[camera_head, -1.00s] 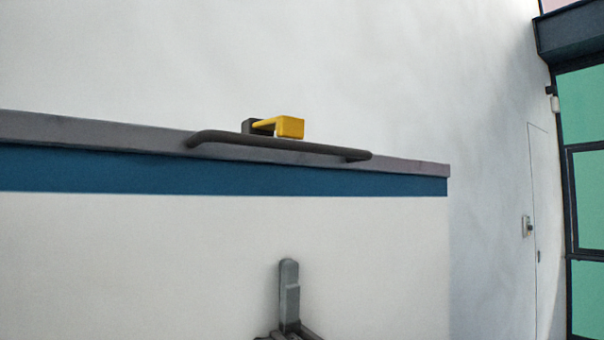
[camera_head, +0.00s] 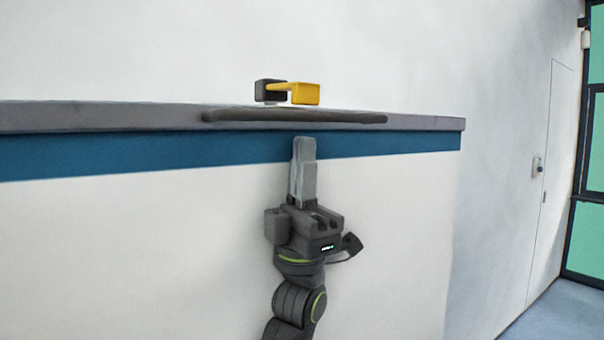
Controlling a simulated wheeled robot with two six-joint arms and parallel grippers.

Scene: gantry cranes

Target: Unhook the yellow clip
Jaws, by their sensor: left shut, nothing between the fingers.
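The yellow clip (camera_head: 306,93) sits in the upper middle of the head view. It joins a small dark block (camera_head: 268,90) on its left, just above the grey top edge of the panel. My left gripper (camera_head: 303,142) points upward below the clip, in front of the blue stripe. Its fingers are shut together with nothing between them. It is apart from the clip, and the dark bar lies between them in the picture. How the clip is attached to the block cannot be made out. My right gripper is not in view.
A dark handle bar (camera_head: 295,116) runs along the grey ledge (camera_head: 100,117) just below the clip. A blue stripe (camera_head: 90,155) and a white panel (camera_head: 130,250) lie beneath. A door (camera_head: 550,190) and green-paned windows are at the far right.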

